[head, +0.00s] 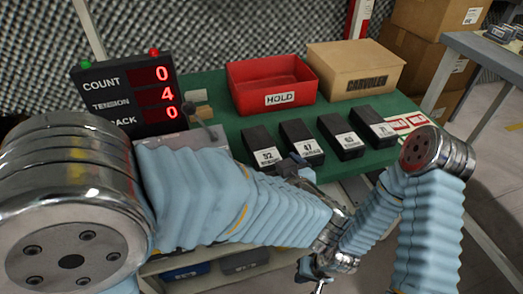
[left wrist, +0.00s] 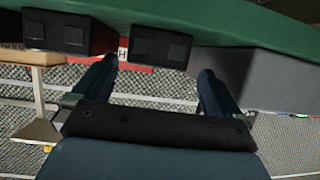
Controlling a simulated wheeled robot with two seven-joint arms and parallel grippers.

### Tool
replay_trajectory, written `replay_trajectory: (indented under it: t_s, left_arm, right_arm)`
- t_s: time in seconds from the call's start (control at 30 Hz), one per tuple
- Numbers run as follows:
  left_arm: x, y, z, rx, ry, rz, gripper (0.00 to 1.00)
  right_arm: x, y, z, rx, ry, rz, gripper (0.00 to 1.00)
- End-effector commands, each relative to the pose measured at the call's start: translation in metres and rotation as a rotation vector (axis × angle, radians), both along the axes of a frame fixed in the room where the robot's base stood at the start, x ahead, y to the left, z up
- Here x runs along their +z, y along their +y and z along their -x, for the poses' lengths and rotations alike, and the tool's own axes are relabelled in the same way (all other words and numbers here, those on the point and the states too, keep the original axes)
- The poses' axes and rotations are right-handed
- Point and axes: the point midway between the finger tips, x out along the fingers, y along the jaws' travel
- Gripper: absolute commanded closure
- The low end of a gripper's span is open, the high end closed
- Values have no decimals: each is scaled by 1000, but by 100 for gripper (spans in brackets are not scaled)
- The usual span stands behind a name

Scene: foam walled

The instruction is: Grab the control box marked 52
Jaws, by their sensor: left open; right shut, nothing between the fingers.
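A row of black control boxes with white labels stands on the green table. The leftmost box (head: 257,142) has a small label that looks like 52 or 92. To its right is the box marked 47 (head: 298,139). Two more boxes, (head: 338,133) and (head: 372,124), have labels too small to read surely. My left gripper (head: 297,164) is just in front of the two left boxes. The left wrist view shows it open and empty (left wrist: 155,76), with a box (left wrist: 160,47) beyond the fingers and another box (left wrist: 62,33) left of it. My right gripper (head: 312,276) is shut and empty, low in front of the table.
A red HOLD bin (head: 268,82) and a tan carton-like bin (head: 352,76) stand behind the boxes. A display (head: 125,92) stands at left. A red-white card (head: 405,122) lies at right. A grey side table (head: 490,55) is at far right. My left arm hides the table's front left.

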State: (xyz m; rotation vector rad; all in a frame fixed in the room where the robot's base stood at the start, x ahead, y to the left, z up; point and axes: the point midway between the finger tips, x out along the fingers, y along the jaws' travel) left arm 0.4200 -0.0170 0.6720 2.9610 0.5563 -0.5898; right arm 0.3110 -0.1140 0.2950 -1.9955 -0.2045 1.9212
Motion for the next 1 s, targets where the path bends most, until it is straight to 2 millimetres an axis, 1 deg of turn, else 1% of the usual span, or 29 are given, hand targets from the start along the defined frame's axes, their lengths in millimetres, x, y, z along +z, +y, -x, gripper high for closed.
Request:
replay_trajectory:
  t_s: [0.17,0.3,0.4,0.5,0.7,0.87,1.0]
  left_arm:
    - [-5,4,-14,2,0,0,0]
    - [-11,9,-37,3,-1,-1,0]
    - [-17,14,-48,3,0,-1,0]
    - [-18,16,-53,1,0,1,0]
    - [-18,16,-54,0,0,1,0]
    - [-18,16,-54,0,0,0,24]
    - [-18,16,-53,0,0,0,46]
  right_arm:
    - [-2,-1,0,-1,0,1,100]
    - [-6,-2,-1,-3,-2,2,100]
    - [-8,-2,-1,-4,-2,3,100]
    - [-8,-3,-1,-4,-2,4,100]
    - [-7,-3,-1,-5,-3,4,100]
    - [-7,-3,-1,-5,-3,3,100]
    - [-7,-3,-1,-5,-3,3,100]
